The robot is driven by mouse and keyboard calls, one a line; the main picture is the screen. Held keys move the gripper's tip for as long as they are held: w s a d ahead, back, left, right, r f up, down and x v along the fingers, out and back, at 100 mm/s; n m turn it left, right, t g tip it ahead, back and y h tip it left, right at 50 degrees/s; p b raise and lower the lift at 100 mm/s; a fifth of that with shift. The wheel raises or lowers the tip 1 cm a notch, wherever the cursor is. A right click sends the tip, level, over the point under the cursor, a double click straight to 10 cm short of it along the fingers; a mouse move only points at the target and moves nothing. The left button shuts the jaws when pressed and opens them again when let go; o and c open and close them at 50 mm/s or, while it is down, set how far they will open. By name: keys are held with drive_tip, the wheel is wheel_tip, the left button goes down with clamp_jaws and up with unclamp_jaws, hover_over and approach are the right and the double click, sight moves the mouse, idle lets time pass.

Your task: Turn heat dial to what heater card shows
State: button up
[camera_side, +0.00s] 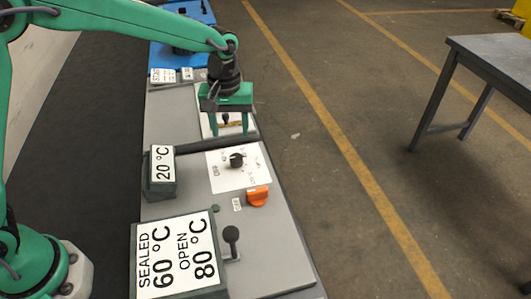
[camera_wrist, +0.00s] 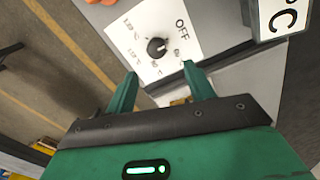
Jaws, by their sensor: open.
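The heat dial (camera_side: 237,160) is a small black knob on a white plate (camera_side: 222,178) with temperature marks and OFF. It also shows in the wrist view (camera_wrist: 157,47), where OFF lies to its upper right; I cannot tell its exact setting. A large card (camera_side: 175,260) at the front reads SEALED 60 °C, OPEN 80 °C. A smaller sign (camera_side: 162,164) left of the dial reads 20 °C. My gripper (camera_side: 230,133) points down with its fingers apart and empty, beyond the dial and apart from it. In the wrist view my gripper (camera_wrist: 160,70) has the dial just past its fingertips.
An orange knob (camera_side: 258,196) sits near the dial plate. A black lever (camera_side: 231,238) stands right of the large card. Another white plate (camera_side: 210,127) lies beneath my gripper. Small white cards (camera_side: 162,76) and a blue surface (camera_side: 172,57) are at the far end.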

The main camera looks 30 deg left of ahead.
sight(236, 157)
drive_tip(key=shift+w+d+f, duration=0.25)
drive_tip(key=shift+d+f, duration=0.1)
drive_tip(key=shift+f, duration=0.15)
drive_tip(key=shift+f, duration=0.1)
drive_tip(key=shift+f, duration=3.8)
drive_tip(key=shift+c, duration=0.3)
drive_tip(key=c, duration=0.9)
